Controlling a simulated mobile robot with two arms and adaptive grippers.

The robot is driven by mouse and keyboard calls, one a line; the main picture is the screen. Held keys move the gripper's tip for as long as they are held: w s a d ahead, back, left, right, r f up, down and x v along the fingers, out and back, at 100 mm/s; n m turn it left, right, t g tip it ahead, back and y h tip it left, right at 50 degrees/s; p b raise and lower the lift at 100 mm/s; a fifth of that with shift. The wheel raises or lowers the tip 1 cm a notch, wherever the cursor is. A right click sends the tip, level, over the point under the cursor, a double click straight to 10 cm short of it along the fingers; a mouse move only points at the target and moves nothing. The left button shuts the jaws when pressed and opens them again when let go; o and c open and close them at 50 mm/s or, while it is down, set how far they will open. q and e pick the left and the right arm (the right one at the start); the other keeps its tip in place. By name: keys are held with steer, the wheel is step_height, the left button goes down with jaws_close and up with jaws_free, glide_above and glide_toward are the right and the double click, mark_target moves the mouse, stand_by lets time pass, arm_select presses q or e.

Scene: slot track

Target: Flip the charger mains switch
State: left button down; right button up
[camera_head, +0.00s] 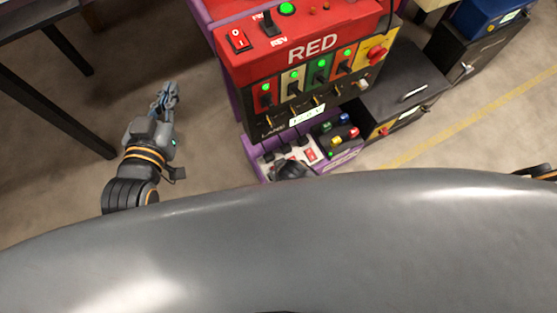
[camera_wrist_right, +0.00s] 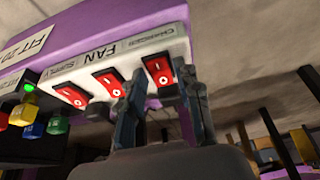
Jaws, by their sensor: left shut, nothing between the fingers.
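In the right wrist view, the red charger switch (camera_wrist_right: 158,69) is a rocker marked I and O, at the right end of a pale panel (camera_wrist_right: 100,65) labelled CHARGER and FAN. My right gripper (camera_wrist_right: 162,88) is open, with one finger on each side of that switch; I cannot tell whether they touch the panel. In the head view, the panel shows small as a pale strip with red switches (camera_head: 310,154), partly hidden by my right gripper (camera_head: 291,169). My left gripper (camera_head: 166,96) is shut and empty, above the floor to the left of the red unit.
Two more red rockers (camera_wrist_right: 109,82) sit beside the charger switch. A box with coloured knobs (camera_head: 340,134) adjoins the panel. The red unit (camera_head: 300,60) stands above it. Black cabinets (camera_head: 405,85) stand at the right. A dark table (camera_head: 40,30) is at the far left.

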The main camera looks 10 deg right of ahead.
jaws_close()
steer(key=g+p, duration=0.1)
steer(key=w+g+h+p, duration=0.1)
steer(key=g, duration=0.1)
steer(key=shift+w+a+r+p, duration=0.1)
steer(key=shift+a+r+p, duration=0.1)
steer(key=shift+p, duration=0.1)
arm_select(q)
steer(key=s+a+f+g+y, duration=0.2)
steer(key=s+f+g, duration=0.4)
steer(key=f, duration=0.3)
steer(key=shift+s+a+g, duration=0.4)
steer(key=shift+s+a, duration=0.2)
arm_select(e)
steer(key=shift+g, duration=0.5)
steer(key=shift+o, duration=2.4)
jaws_free()
arm_select(q)
steer(key=shift+w, duration=0.1)
arm_select(e)
steer(key=shift+f, duration=0.1)
